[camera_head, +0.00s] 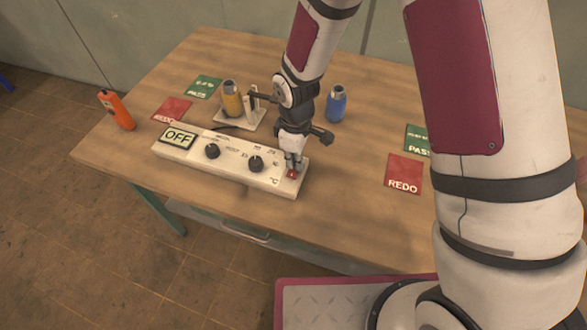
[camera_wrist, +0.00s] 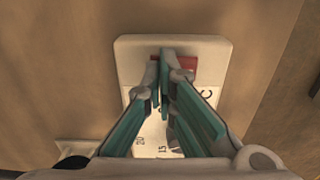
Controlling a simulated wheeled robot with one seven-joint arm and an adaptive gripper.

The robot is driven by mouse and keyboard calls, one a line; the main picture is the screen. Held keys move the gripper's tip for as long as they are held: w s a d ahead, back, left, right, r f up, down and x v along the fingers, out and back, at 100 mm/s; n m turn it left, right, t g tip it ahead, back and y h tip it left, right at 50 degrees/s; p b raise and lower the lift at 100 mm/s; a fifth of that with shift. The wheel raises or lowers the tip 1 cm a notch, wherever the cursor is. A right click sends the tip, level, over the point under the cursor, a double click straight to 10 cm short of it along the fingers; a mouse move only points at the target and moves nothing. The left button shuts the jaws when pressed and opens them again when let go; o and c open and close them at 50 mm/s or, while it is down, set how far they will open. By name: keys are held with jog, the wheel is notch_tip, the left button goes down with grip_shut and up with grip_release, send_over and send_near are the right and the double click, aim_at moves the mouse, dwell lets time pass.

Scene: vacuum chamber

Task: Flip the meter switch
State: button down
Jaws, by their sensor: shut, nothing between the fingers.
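The meter (camera_head: 220,164) is a long white box on the wooden table, with two black knobs and a display (camera_head: 178,138) reading "OFF". Its red switch (camera_head: 292,174) is at the right end, partly hidden by my gripper. In the wrist view the red switch (camera_wrist: 187,63) shows at the far end of the white panel (camera_wrist: 134,49). My gripper (camera_head: 293,166) is shut and points down at the switch. In the wrist view its closed fingertips (camera_wrist: 165,62) overlap the switch's left part. I cannot tell whether they touch it.
An orange device (camera_head: 116,110) stands at the table's left edge. A yellow bottle (camera_head: 232,99) on a white stand and a blue bottle (camera_head: 336,104) are behind the meter. Red and green cards, such as the REDO card (camera_head: 404,174), lie on both sides. The table front right is clear.

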jog(key=shift+r+p, duration=1.25)
jog(key=shift+r, duration=2.25)
jog(key=s+d+r+m+t, duration=0.1)
jog(key=s+d+r+m, duration=0.3)
jog(key=r, duration=0.6)
jog(key=w+d+r+m+t, duration=0.1)
jog(key=d+r+m+t, duration=0.1)
jog(key=d+r, duration=0.6)
jog(key=s+d+r+m+t, duration=0.1)
jog(key=s+d+r+m, duration=0.2)
jog(key=s+r, duration=0.3)
jog(key=s+d+r+m+t, duration=0.1)
jog(key=s+d+r+m, duration=0.2)
jog(key=s, duration=0.7)
notch_tip(320, 180, up, 4)
jog(key=shift+s+m+t, duration=0.3)
jog(key=shift+s+m, duration=0.1)
jog(key=shift+m, duration=0.6)
